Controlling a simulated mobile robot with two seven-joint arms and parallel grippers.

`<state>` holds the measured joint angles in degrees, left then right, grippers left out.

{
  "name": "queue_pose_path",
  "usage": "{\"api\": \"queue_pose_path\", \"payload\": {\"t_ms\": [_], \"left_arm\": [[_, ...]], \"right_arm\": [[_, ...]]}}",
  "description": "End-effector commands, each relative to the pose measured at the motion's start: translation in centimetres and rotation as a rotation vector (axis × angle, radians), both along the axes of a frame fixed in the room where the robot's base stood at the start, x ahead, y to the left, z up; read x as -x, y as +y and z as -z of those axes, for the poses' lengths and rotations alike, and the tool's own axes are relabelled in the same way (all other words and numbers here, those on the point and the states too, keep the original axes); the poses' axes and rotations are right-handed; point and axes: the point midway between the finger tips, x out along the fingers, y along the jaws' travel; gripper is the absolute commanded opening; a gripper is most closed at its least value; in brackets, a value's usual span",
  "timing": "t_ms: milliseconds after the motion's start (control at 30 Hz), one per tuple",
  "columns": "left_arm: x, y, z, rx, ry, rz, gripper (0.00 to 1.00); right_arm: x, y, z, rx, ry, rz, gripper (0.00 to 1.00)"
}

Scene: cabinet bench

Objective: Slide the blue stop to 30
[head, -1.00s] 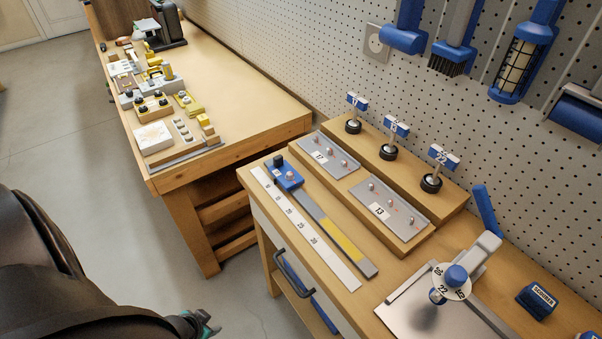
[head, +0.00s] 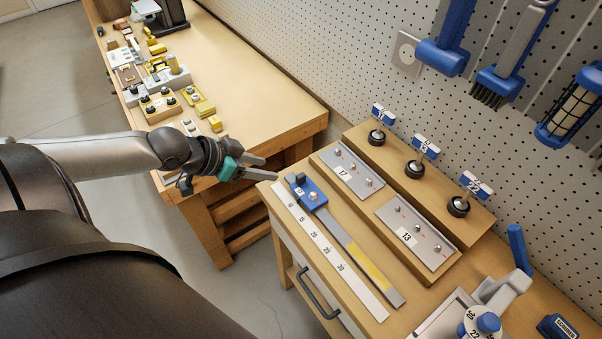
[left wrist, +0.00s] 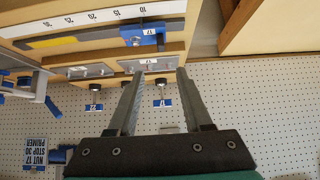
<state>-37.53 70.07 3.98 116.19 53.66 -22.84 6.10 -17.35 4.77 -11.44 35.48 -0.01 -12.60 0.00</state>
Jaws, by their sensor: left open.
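The blue stop (head: 309,194) sits on a grey rail (head: 345,240) at the far left end of the near bench. A white scale strip (head: 318,236) runs beside the rail, and the rail has a yellow stretch (head: 368,266). In the left wrist view, the blue stop (left wrist: 146,34) is beside the 10 mark. My left gripper (head: 269,168) is open and empty, just left of the stop and apart from it. Its two fingers (left wrist: 160,76) point toward the stop in the left wrist view. My right gripper is not in view.
Grey plates marked 17 (head: 345,172) and 13 (head: 414,236) lie behind the rail. Several posts with blue-white flags (head: 423,146) stand on a wooden block. A drawer handle (head: 318,294) juts from the bench front. A wall sign (left wrist: 43,154) reads "NUT 17 STOP 30 PRIMER".

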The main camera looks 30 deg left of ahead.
Motion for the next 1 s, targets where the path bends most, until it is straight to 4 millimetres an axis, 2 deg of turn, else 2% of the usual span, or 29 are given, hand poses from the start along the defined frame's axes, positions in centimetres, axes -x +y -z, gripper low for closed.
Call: {"api": "queue_pose_path", "payload": {"t_ms": [267, 1000], "left_arm": [[-1.5, -0.5, 1.7, -0.001, -0.005, -0.001, 0.50], [-6.5, -2.6, 7.0, 0.001, -0.005, -0.002, 0.50]], "right_arm": [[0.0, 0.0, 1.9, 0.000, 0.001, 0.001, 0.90], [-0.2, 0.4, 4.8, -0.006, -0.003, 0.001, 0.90]]}}
